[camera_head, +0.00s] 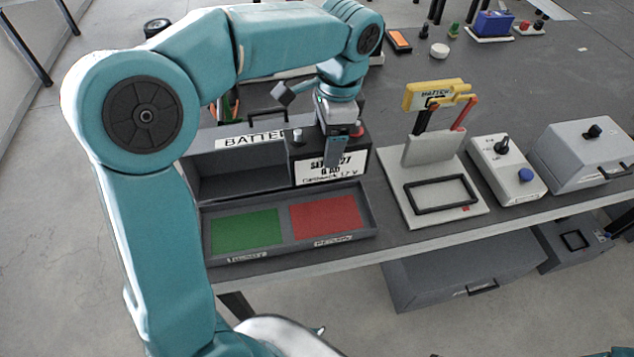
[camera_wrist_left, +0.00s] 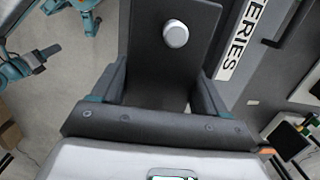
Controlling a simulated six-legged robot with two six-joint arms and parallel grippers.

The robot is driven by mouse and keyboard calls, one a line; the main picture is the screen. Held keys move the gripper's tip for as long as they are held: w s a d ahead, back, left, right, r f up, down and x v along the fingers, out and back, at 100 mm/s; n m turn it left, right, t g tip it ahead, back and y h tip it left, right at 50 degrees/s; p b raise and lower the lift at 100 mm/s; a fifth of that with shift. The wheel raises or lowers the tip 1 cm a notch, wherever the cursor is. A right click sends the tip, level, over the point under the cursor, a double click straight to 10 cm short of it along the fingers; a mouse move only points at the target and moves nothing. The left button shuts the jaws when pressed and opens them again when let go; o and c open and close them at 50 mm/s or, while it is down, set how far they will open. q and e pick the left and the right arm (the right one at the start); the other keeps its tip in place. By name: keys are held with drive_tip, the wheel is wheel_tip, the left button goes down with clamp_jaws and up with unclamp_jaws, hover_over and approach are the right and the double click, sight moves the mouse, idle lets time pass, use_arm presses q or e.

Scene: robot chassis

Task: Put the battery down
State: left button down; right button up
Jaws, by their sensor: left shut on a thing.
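The battery (camera_head: 312,172) is a dark box with a white printed label on its front, a silver terminal and a red terminal on top. It stands upright at the right of the grey rack marked BATTERIES (camera_head: 235,160). My left gripper (camera_head: 336,150) points down and is shut on it, one finger over the front face. In the left wrist view the battery's dark top with the silver terminal (camera_wrist_left: 176,33) shows between the fingers. I cannot tell whether its base touches anything. In front lies a tray with a green pad (camera_head: 246,231) and a red pad (camera_head: 325,215). My right gripper is out of view.
Right of the tray stands a white tester (camera_head: 436,205) with a black frame, yellow sign and red and black clamps. Beyond it are a white control box (camera_head: 508,170) and a grey case (camera_head: 580,150). The table's front edge runs close before the tray.

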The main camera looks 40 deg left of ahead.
use_arm(q)
drive_tip(key=shift+w+d+f+b, duration=0.1)
drive_tip(key=shift+f+b, duration=0.05)
drive_tip(key=shift+f, duration=4.6)
drive_tip(key=shift+w+f+b, duration=0.1)
drive_tip(key=shift+f+b, duration=0.05)
drive_tip(key=shift+f, duration=4.55)
